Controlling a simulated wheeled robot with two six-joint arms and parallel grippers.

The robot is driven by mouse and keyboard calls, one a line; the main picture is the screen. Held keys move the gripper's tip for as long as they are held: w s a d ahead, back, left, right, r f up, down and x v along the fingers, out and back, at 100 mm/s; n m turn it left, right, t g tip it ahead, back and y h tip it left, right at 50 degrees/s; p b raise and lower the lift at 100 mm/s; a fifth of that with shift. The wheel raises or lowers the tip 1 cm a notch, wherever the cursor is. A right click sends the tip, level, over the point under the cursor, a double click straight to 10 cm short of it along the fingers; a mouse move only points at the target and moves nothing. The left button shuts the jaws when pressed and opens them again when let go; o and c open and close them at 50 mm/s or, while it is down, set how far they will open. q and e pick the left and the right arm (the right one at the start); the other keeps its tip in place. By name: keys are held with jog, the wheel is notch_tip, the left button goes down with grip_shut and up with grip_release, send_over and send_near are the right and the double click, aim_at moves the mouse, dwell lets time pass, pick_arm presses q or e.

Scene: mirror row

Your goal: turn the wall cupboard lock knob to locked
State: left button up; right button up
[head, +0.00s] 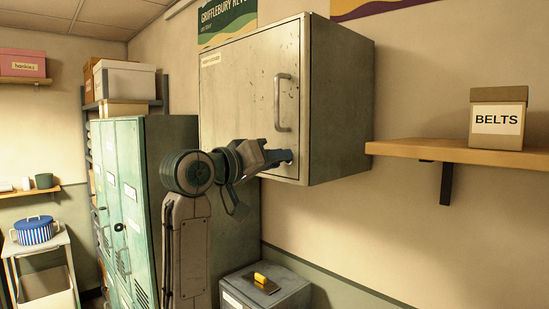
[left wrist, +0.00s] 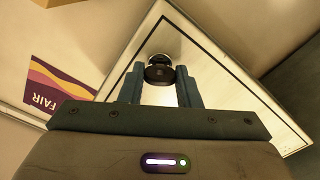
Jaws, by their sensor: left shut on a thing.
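The grey metal wall cupboard (head: 235,95) hangs on the wall with its door closed and a vertical bar handle (head: 283,103) on the door. My left gripper (head: 285,157) is at the lower right of the door, below the handle. In the left wrist view, the dark round lock knob (left wrist: 160,74) sits between the two blue fingers of my left gripper (left wrist: 161,88), which is shut on it. In the head view the gripper hides the knob. I cannot tell from its marks which way the knob is turned. My right gripper is not in view.
A wooden shelf (head: 430,151) with a BELTS box (head: 497,118) stands out from the wall to the right. Green lockers (head: 131,190) stand at left. A grey cabinet (head: 240,292) with a yellow item (head: 261,279) on top is below the cupboard.

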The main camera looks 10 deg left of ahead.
pick_arm(q)
jog(key=shift+n+p, duration=2.5)
jog(key=shift+n, duration=3.2)
jog(key=o, duration=1)
jog(key=shift+b+v, duration=2.55)
jog(key=shift+v, duration=2.85)
